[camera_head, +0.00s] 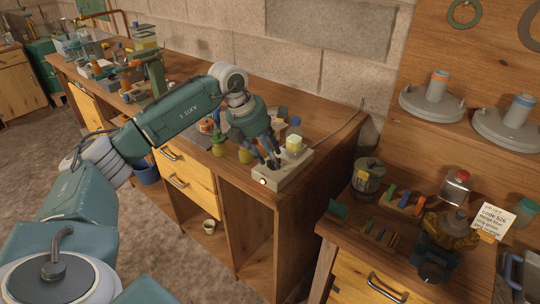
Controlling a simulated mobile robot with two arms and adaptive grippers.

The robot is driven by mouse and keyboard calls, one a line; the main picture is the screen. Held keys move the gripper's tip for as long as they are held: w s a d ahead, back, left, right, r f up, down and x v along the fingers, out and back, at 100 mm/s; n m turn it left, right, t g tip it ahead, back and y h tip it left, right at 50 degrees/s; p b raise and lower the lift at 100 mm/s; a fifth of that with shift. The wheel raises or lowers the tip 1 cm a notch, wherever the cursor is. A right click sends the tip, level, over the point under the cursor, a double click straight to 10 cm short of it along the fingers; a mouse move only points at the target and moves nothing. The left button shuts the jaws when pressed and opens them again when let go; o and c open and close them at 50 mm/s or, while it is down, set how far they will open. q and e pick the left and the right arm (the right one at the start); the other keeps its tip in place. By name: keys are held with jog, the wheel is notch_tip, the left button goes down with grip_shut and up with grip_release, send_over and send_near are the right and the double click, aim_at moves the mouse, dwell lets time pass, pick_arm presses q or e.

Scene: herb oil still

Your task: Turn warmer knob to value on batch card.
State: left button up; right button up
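The warmer (285,172) is a pale, low box near the right front corner of the long wooden bench. A small light round spot (263,181) shows on its front left; I cannot tell if this is the knob. A yellow block-like object (294,144) stands on its top. My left gripper (273,162) points down at the warmer's left rear part, over or touching it. Its dark fingertips look close together, but their opening is unclear. A white card (495,217) with handwriting, including "code 626", stands on the right bench; no batch card is identifiable. My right gripper is out of view.
A green pear-shaped object (219,146) stands left of my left gripper. A brass-coloured device (450,229), a grey pot (368,175) and racks of coloured pieces (405,201) crowd the right bench (340,252). A gap separates the benches.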

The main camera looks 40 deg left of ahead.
pick_arm(q)
jog(key=v, duration=1.2)
dwell(0.4)
